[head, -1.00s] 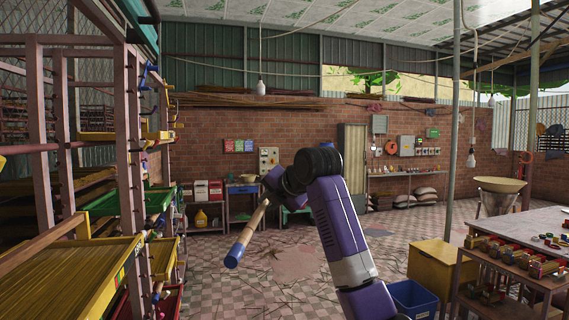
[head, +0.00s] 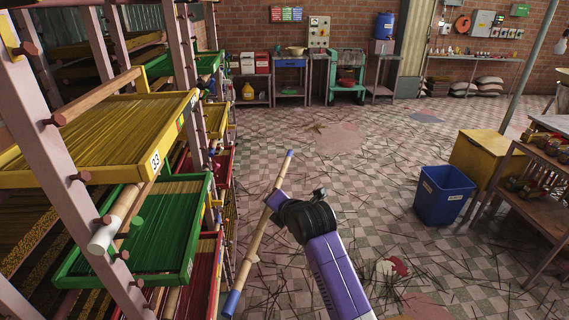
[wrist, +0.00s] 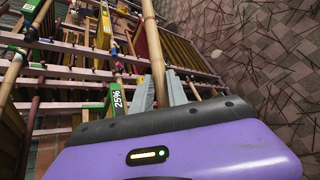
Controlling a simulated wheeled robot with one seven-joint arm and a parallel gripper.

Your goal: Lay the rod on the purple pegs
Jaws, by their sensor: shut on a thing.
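The rod (head: 250,255) is a long pale bamboo pole with blue ends. My gripper (head: 272,208) is shut on it near its upper part, and holds it in the air, slanted, to the right of the rack. In the wrist view the rod (wrist: 150,40) runs away from between my grey fingers (wrist: 161,90) towards the rack. I cannot pick out the purple pegs with certainty.
The rack (head: 97,180) stands close on the left, with yellow (head: 100,178) and green (head: 75,283) trays of sticks and other poles. A blue bin (head: 442,195), a yellow box (head: 487,160) and a table stand right. The floor between is open, strewn with sticks.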

